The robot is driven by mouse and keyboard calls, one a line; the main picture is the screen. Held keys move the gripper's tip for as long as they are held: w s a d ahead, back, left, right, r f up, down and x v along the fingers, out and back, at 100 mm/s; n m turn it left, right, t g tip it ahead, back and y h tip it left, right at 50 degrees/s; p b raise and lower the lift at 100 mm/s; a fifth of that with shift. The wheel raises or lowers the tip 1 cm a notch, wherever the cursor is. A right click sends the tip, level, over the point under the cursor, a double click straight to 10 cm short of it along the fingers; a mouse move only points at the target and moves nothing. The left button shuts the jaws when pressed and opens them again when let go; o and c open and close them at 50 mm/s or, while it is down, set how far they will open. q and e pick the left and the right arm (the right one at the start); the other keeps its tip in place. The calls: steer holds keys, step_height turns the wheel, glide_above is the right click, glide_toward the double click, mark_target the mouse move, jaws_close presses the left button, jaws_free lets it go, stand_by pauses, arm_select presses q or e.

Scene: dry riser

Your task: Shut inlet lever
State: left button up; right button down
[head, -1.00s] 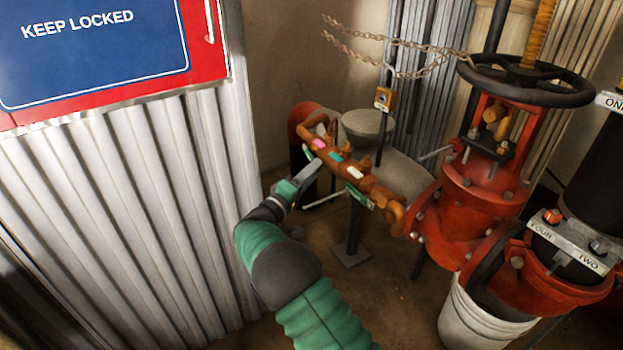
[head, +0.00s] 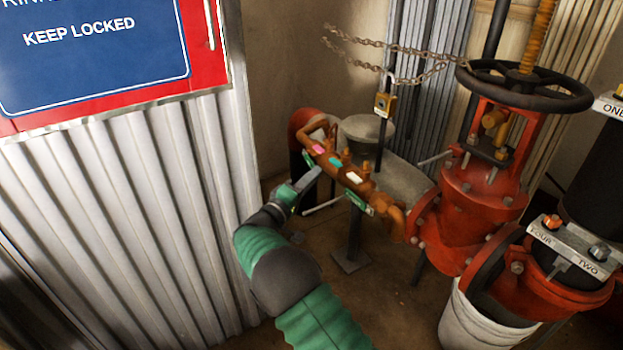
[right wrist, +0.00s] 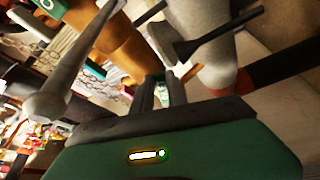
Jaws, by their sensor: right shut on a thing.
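The orange-brown pipe assembly (head: 335,165) runs slantwise between a red elbow and a red flanged valve, with pink, teal and white tags on it. A green lever (head: 308,158) is at its far left end and another green lever (head: 359,202) is at its near right end. My right gripper (head: 313,176) is at the pipe's near side, close to the far-left lever. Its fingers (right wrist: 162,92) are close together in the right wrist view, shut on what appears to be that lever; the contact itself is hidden. My left gripper is not in view.
A large red valve (head: 480,190) with a black handwheel (head: 525,85) stands to the right, over a white bucket (head: 480,325). A corrugated panel (head: 130,220) is close on the left.

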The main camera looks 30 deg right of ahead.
steer(key=shift+f, duration=0.2)
stand_by(0.6)
steer(key=f+m, duration=0.1)
steer(key=m, duration=0.1)
steer(key=w+f+m+g+h, duration=0.1)
steer(key=m, duration=0.1)
steer(key=w+f+m+h+b, duration=0.1)
steer(key=m, duration=0.1)
steer(key=shift+w+f+m+g, duration=0.1)
steer(key=shift+f+m+g, duration=0.1)
steer(key=shift+m+g, duration=0.1)
steer(key=c, duration=1.3)
jaws_free()
steer(key=shift+r, duration=0.1)
steer(key=shift+r, duration=0.1)
